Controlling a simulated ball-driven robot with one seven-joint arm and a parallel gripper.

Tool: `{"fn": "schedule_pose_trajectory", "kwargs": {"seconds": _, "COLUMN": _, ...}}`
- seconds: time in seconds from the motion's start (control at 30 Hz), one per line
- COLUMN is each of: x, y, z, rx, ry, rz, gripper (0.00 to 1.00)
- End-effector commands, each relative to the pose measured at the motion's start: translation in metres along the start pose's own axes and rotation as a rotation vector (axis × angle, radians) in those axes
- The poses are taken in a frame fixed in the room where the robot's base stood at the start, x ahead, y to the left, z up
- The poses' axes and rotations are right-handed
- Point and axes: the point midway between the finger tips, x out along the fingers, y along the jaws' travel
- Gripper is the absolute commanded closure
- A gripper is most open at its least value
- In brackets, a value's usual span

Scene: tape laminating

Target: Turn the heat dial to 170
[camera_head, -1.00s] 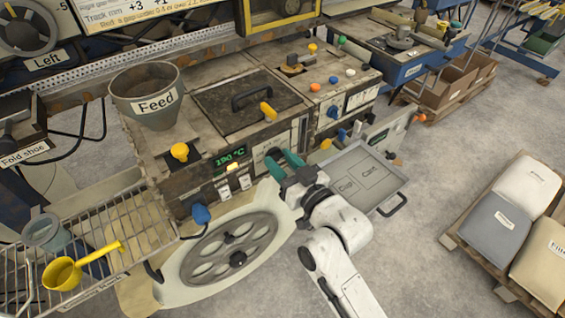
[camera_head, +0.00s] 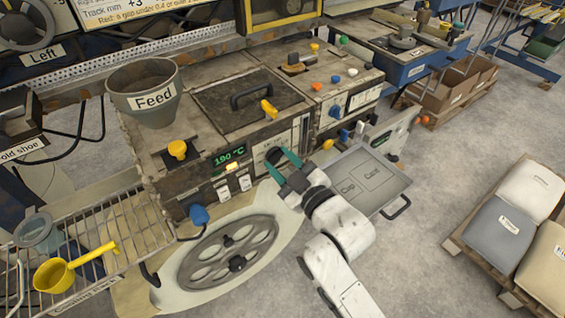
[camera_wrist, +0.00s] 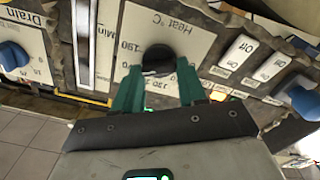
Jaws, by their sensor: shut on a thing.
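The black round heat dial (camera_head: 274,155) is on the front panel of the dirty beige machine. In the wrist view, which shows the panel upside down, the dial (camera_wrist: 159,56) sits on a plate marked "Heat °C", with 190 and 130 readable. My gripper (camera_wrist: 160,72) has its two green fingers on either side of the dial, shut on it. In the head view my gripper (camera_head: 283,163) reaches the dial from the front right. The fingers hide part of the scale and the dial's pointer. The green display (camera_head: 229,156) reads about 190 °C.
White switches (camera_head: 233,184) sit beside the dial on the panel. A blue drain knob (camera_wrist: 14,56) shows in the wrist view. A grey tray (camera_head: 369,181) is right of my gripper, and a large handwheel (camera_head: 228,255) is below left. The floor at right is clear up to the sack pallet.

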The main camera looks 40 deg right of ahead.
Motion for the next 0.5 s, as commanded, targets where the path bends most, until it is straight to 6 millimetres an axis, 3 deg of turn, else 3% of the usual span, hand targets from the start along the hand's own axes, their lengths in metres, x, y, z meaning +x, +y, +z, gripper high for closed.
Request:
{"fn": "schedule_pose_trajectory", "kwargs": {"seconds": 0.47, "x": -0.0001, "y": -0.0004, "z": -0.0002, "rx": -0.016, "ry": 0.000, "rz": -0.001, "gripper": 0.89}}
{"fn": "schedule_pose_trajectory", "kwargs": {"seconds": 0.5, "x": -0.0001, "y": -0.0005, "z": -0.0002, "rx": -0.015, "ry": 0.000, "rz": -0.001, "gripper": 0.56}}
